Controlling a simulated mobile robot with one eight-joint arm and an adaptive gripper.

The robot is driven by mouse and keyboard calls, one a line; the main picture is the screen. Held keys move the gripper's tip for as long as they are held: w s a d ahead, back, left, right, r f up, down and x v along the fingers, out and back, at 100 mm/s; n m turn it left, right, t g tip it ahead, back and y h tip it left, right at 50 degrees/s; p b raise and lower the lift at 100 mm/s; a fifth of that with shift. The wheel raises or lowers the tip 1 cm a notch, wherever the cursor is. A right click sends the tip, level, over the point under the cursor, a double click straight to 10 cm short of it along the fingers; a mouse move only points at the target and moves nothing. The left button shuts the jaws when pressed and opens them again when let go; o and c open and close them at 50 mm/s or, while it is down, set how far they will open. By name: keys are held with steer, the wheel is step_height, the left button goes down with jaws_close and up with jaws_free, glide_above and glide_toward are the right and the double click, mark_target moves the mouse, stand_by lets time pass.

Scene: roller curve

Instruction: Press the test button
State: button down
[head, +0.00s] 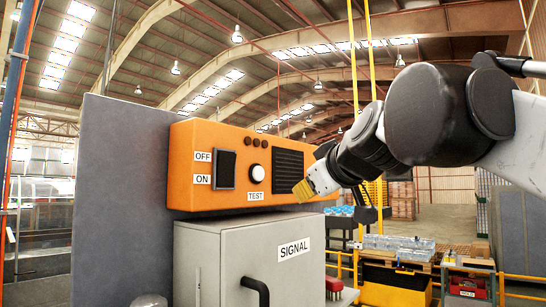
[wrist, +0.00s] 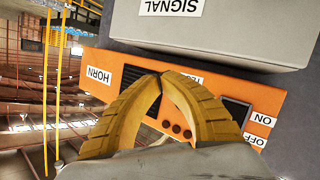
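An orange control panel (head: 222,140) is mounted on a grey board. It carries a round white button (head: 257,173) above a TEST label (head: 256,196). My gripper (head: 303,190) is to the right of the button, in front of the dark grille's lower right, apart from the button in the picture. In the wrist view, which is upside down, the yellow fingers (wrist: 161,76) curve together and their tips meet with nothing between them. The right finger there partly covers the TEST label (wrist: 196,80), and the button is hidden. I cannot tell the gap between fingertips and panel.
A black rocker switch (head: 224,169) marked OFF and ON is left of the button. A dark slotted grille (head: 288,172) is right of it. A grey cabinet labelled SIGNAL (head: 245,255) stands below and projects forward. The wrist view shows a HORN label (wrist: 98,74).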

mark_target(258, 174)
steer(key=r, duration=0.2)
steer(key=w+r+p, duration=0.1)
steer(key=r, duration=0.1)
steer(key=shift+d, duration=0.25)
steer(key=shift+a, duration=0.1)
steer(key=w+a+p, duration=0.1)
steer(key=w+a, duration=0.4)
steer(key=a, duration=0.1)
steer(key=shift+w+a, duration=0.3)
steer(key=shift+a, duration=0.05)
stand_by(1.3)
steer(key=shift+w+a+p, duration=0.3)
steer(key=shift+a+p, duration=0.05)
steer(key=shift+p, duration=0.05)
